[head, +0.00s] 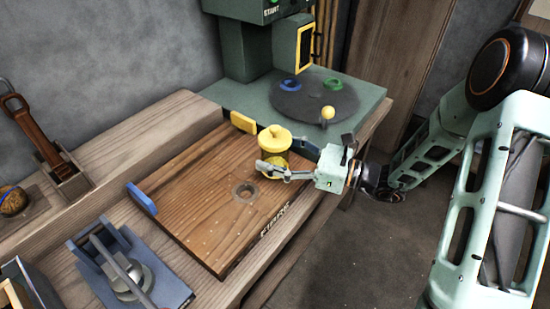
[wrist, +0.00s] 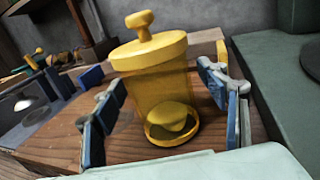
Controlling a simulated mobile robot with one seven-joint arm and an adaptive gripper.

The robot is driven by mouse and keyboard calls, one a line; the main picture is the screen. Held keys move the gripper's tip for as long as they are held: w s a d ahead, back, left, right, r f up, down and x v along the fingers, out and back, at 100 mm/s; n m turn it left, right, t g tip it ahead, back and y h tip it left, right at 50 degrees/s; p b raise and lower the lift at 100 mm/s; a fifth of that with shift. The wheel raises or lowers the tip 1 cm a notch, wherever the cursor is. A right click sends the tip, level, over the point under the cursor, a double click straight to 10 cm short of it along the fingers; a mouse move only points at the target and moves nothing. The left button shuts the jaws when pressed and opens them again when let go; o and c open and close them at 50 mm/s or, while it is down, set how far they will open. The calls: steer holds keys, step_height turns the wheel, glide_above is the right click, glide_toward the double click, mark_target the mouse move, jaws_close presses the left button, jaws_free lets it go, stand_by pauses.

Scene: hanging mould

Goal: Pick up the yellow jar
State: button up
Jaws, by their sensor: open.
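The yellow jar (head: 274,141) stands upright on the brown wooden board. It has a wide lid with a knob on top and a round opening low on its front with a yellow lump in it. In the wrist view the jar (wrist: 155,75) stands between the two blue-padded fingers of my gripper (wrist: 165,115). The fingers are open, one to each side of the jar, with a visible gap on the left. On the right the finger is close to it, and I cannot tell whether it touches. In the head view my gripper (head: 283,170) reaches in from the right, level with the jar's lower part.
A green machine (head: 375,95) with a dark disc stands behind. A blue-grey press (head: 130,270) stands front left. The board's front is clear.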

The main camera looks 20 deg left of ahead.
steer(key=c, duration=1.5)
steer(key=shift+c, duration=0.5)
steer(key=shift+r, duration=0.2)
